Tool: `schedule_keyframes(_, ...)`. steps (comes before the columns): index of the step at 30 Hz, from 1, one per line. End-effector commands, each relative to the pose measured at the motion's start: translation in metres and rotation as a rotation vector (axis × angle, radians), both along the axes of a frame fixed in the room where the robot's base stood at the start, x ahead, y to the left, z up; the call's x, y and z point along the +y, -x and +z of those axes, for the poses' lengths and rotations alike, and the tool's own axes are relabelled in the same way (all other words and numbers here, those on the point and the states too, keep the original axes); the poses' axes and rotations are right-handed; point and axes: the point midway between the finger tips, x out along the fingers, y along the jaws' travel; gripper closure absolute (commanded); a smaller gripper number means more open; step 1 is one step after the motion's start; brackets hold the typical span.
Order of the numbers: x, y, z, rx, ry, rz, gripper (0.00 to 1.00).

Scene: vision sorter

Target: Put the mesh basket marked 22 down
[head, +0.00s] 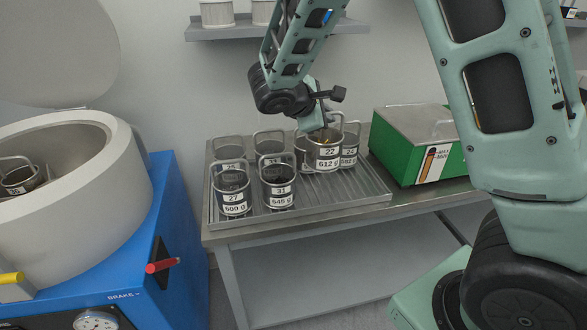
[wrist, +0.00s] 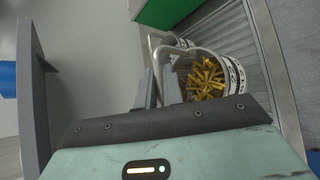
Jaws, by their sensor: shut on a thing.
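The mesh basket marked 22 (head: 327,156) also carries a 612 g label and hangs at the end of my arm over the right part of the ribbed metal tray (head: 290,209). My gripper (head: 324,122) is shut on its handle. In the wrist view the basket (wrist: 236,77) holds many brass-coloured pieces, and the jaws of my gripper (wrist: 161,88) close on the wire handle at its left. I cannot tell whether the basket's base touches the tray. It partly hides other baskets behind it.
A green box (head: 415,150) stands right of the tray. A blue machine with a white round bowl (head: 105,215) is at left. The tray's front right is bare.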

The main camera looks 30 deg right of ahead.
Motion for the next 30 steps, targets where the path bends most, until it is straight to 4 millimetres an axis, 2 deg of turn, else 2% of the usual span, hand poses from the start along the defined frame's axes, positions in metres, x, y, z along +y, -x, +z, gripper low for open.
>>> schedule_keyframes(9, -0.001, 0.001, -0.05, 0.005, 0.003, 0.0, 1.0)
schedule_keyframes(14, -0.001, 0.0, -0.062, 0.001, 0.002, -0.001, 1.0)
schedule_keyframes(21, -0.001, 0.0, -0.092, 0.003, 0.003, 0.0, 1.0)
schedule_keyframes(30, 0.0, 0.0, -0.097, 0.0, 0.001, 0.0, 1.0)
